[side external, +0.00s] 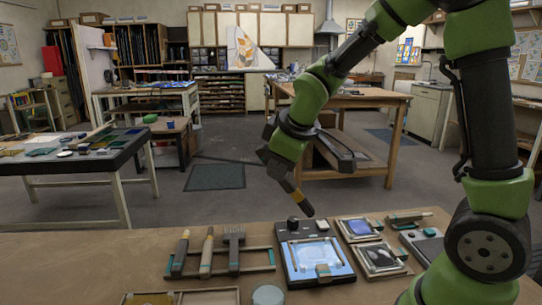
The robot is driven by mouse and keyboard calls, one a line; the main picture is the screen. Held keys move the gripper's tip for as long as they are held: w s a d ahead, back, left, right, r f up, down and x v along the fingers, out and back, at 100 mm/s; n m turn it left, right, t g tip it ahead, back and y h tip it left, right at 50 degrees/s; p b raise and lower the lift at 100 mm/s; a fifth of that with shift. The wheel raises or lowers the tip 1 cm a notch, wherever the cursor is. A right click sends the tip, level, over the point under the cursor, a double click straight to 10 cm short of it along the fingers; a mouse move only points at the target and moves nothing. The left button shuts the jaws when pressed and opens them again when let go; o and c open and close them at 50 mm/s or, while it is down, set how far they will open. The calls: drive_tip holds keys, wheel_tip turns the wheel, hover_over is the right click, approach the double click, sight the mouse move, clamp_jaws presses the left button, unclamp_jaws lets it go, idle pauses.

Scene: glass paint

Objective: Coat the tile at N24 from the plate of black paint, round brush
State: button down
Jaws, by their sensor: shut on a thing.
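My gripper (279,168) is shut on a brush (297,196) with a yellowish band and a dark tip. The brush hangs tilted, tip down and to the right, in the air above the table's back edge, apart from everything below. A plate with black paint (380,257) lies right of centre on the table, in a light frame. A light blue glass panel (314,258) lies on a dark board left of it, with a teal-and-tan block on its front part. No N24 label is legible, so I cannot tell which tile it names.
A plate with blue paint (358,228) lies behind the black one. Trays (150,299) and a round dish (268,295) lie along the front. A grey device (424,243) is at right. The table's left side is bare.

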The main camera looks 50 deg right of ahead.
drive_tip(key=w+d+f+m+g+y, duration=0.1)
drive_tip(key=d+f+m+g+y, duration=0.1)
drive_tip(key=f, duration=0.8)
drive_tip(key=shift+d+m+y, duration=0.9)
drive_tip(key=shift+d+m, duration=0.1)
drive_tip(key=shift+d, duration=0.8)
drive_tip(key=shift+f, duration=0.4)
